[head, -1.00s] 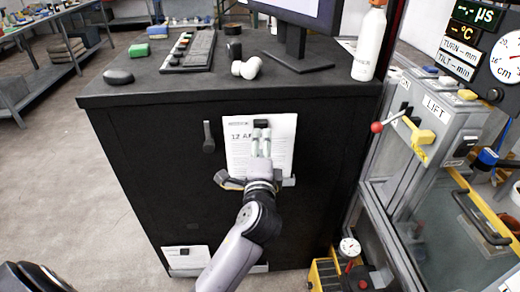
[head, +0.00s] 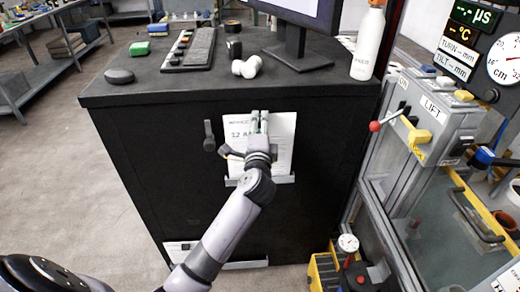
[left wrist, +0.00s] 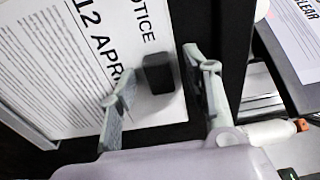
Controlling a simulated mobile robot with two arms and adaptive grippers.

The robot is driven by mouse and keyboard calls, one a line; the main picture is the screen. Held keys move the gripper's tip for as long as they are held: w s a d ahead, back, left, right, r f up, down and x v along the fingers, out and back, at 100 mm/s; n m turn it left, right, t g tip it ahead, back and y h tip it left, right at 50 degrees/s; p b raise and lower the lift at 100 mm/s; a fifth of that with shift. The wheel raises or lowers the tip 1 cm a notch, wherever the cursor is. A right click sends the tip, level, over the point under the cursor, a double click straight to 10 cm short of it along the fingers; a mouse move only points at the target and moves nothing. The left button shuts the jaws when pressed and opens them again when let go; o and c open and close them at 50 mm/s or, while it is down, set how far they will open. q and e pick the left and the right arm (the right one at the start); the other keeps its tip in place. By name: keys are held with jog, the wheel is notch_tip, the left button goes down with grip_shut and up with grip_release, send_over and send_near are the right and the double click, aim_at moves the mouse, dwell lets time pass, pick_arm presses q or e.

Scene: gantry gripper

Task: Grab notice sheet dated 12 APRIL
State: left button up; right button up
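The notice sheet (head: 284,132) is white and hangs on the front of the black cabinet. In the left wrist view the sheet (left wrist: 55,65) reads "NOTICE" and "12 APRIL". A small black block (left wrist: 158,73), perhaps a clip or magnet, sits at its top edge. My left gripper (head: 259,120) is in front of the sheet's upper part and covers part of it in the head view. In the left wrist view its fingers (left wrist: 165,95) are apart, with the black block showing between them. I cannot tell whether they touch the sheet. My right gripper is not in view.
The cabinet top (head: 130,92) holds a keyboard (head: 190,48), a monitor stand (head: 298,58) and a white bottle (head: 368,45). A dark handle (head: 209,135) is left of the sheet. A grey ledge (head: 285,180) is under it. A lift frame (head: 430,130) stands at right.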

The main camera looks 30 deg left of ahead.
pick_arm(q)
grip_shut()
dwell(0.4)
